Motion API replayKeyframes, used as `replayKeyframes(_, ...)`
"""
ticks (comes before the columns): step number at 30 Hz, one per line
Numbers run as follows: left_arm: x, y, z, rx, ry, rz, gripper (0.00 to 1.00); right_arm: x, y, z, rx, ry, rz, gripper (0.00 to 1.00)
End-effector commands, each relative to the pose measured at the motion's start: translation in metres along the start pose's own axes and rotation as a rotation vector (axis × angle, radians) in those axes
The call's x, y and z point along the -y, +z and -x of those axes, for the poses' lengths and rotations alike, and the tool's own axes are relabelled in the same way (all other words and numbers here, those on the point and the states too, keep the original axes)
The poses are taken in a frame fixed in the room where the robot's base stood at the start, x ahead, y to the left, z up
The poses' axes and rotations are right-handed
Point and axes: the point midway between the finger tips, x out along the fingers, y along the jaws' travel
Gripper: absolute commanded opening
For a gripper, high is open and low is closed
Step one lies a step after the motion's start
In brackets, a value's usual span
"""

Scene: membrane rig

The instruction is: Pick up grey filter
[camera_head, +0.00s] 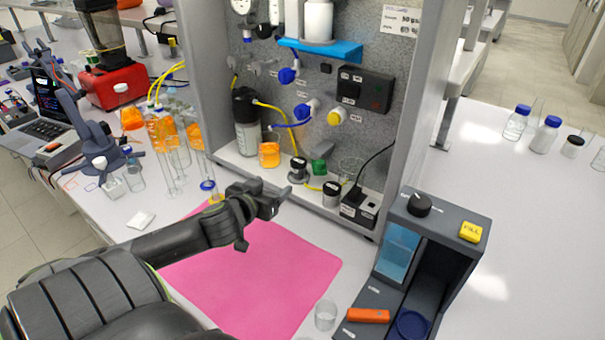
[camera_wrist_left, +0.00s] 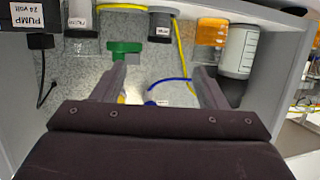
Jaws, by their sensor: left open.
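Two small grey cylinders with dark tops and labels stand on the rig's floor, a left one (camera_head: 297,171) and a right one (camera_head: 331,194). In the left wrist view they show at the top as one near the middle (camera_wrist_left: 161,26) and one further left (camera_wrist_left: 82,22). Their labels are too small to read surely, so I cannot tell which is the grey filter. My left gripper (camera_head: 272,204) is open and empty, over the pink mat in front of the rig. In the left wrist view its fingers (camera_wrist_left: 162,82) stand apart, short of the cylinders. My right gripper is not in view.
An orange piece (camera_head: 269,155) and a tall black-and-grey housing (camera_head: 247,127) stand left. The pump box (camera_head: 359,208) is right. Yellow tubing (camera_head: 283,118) hangs close by. The pink mat (camera_head: 250,275) is mostly clear.

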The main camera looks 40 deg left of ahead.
Motion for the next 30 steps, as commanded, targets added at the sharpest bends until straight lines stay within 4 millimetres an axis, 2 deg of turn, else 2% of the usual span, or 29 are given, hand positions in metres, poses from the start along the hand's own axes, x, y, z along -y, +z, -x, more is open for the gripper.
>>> replayKeyframes(1,0.000,0.007,-0.002,-0.001,0.000,0.000,0.67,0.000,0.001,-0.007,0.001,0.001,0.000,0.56)
replayKeyframes(5,0.000,0.006,-0.011,-0.002,-0.001,0.002,0.67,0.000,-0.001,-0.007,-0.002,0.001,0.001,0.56)
replayKeyframes(21,0.000,0.005,-0.099,0.000,-0.001,0.004,0.67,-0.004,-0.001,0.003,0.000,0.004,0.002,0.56)
replayKeyframes(25,0.000,0.005,-0.114,0.000,-0.001,0.001,0.67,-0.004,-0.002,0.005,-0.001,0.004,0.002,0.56)
replayKeyframes(30,0.000,0.006,-0.123,0.000,0.000,0.000,0.67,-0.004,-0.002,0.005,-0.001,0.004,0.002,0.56)
